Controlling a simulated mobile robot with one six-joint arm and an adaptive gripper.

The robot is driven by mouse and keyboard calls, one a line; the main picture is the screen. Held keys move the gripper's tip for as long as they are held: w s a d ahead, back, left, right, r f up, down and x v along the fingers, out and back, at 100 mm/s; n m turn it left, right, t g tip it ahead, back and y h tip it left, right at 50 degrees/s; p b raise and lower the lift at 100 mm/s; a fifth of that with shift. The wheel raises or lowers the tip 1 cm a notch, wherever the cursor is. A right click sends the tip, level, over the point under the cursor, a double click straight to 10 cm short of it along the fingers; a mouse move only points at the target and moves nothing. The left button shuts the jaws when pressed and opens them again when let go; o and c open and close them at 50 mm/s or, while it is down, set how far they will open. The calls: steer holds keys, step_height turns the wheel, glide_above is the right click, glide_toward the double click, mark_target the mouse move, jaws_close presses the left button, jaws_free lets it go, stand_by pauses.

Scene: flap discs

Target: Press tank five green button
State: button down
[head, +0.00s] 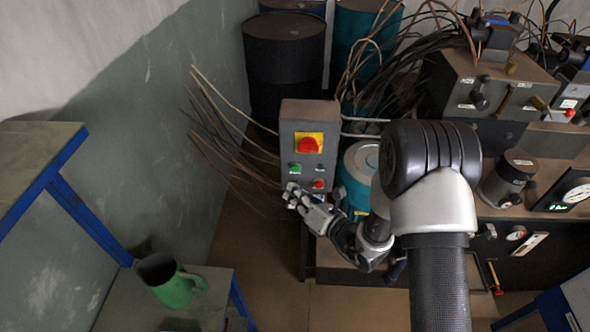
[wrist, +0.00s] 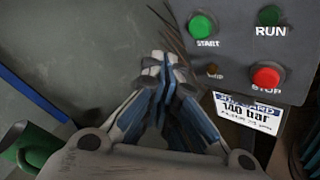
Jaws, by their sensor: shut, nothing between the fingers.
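A grey control box (head: 310,112) stands in the middle of the head view. Its green button (head: 295,168) is at the lower left of its face, and it shows in the wrist view above the word START (wrist: 202,26). A red STOP button (wrist: 266,77) sits lower right of it. No tank number is readable. My gripper (head: 291,188) is shut and empty, just below the green button in the picture. In the wrist view my closed fingertips (wrist: 159,60) are lower left of the green button and apart from it in the picture.
A red knob on a yellow plate (head: 309,144) is on the box's upper face. A dark RUN lamp (wrist: 269,15) is right of START. Loose cables (head: 228,130) spread left of the box. A teal tank (head: 356,180) stands to its right. A green jug (head: 176,288) is lower left.

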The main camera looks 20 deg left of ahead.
steer(key=shift+w+a, duration=0.25)
steer(key=shift+w, duration=0.65)
steer(key=shift+w+a, duration=0.2)
steer(key=shift+w, duration=0.65)
steer(key=shift+w+b, duration=0.15)
steer(key=shift+b, duration=0.15)
steer(key=shift+w+a, duration=0.1)
steer(key=shift+w, duration=0.15)
steer(key=shift+w+a, duration=0.1)
steer(key=shift+w, duration=0.4)
stand_by(0.7)
steer(key=shift+s+d, duration=0.2)
steer(key=shift+s, duration=0.65)
steer(key=s, duration=0.2)
steer(key=s+d, duration=0.1)
steer(key=s, duration=0.2)
steer(key=shift+d, duration=0.1)
